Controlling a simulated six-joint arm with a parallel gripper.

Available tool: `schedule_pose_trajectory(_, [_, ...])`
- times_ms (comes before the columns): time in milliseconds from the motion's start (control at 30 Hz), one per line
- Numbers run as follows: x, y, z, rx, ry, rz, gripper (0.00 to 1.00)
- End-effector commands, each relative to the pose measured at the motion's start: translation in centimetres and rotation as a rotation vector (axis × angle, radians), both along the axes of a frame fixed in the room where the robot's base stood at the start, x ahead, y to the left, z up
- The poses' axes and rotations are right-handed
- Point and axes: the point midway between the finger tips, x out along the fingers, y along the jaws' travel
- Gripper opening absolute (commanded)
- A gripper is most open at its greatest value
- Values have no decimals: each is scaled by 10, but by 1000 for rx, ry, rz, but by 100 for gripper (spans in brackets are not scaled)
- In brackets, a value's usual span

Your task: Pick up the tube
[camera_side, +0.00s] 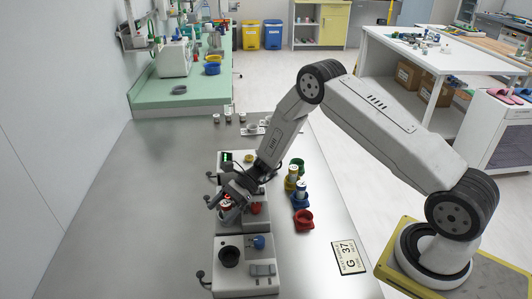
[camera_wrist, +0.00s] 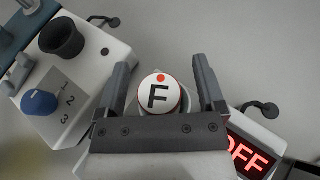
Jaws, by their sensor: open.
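In the wrist view, a round white cap with a black "F", a red dot and a red rim tops the tube (camera_wrist: 159,103). My gripper (camera_wrist: 161,66) is open, with one finger on each side of the cap and a gap on both sides. In the side view, my gripper (camera_side: 230,194) is low over the middle machine, and the red-and-white tube top (camera_side: 226,205) shows at its fingers. The tube's lower part is hidden.
The middle machine (camera_side: 256,222) has a red knob. The front machine (camera_side: 243,277) has a blue knob; the back one (camera_side: 226,158) has a green display. Coloured holders, including an empty-looking red one (camera_side: 303,220), stand at right, near a "G 37" sign (camera_side: 348,257). The left tabletop is clear.

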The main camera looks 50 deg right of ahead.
Motion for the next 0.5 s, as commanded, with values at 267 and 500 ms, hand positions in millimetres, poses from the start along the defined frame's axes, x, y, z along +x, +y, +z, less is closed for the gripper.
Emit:
schedule_pose_trajectory(267, [0, 0, 0, 0, 0, 0, 59])
schedule_pose_trajectory(500, [0, 0, 0, 0, 0, 0, 0])
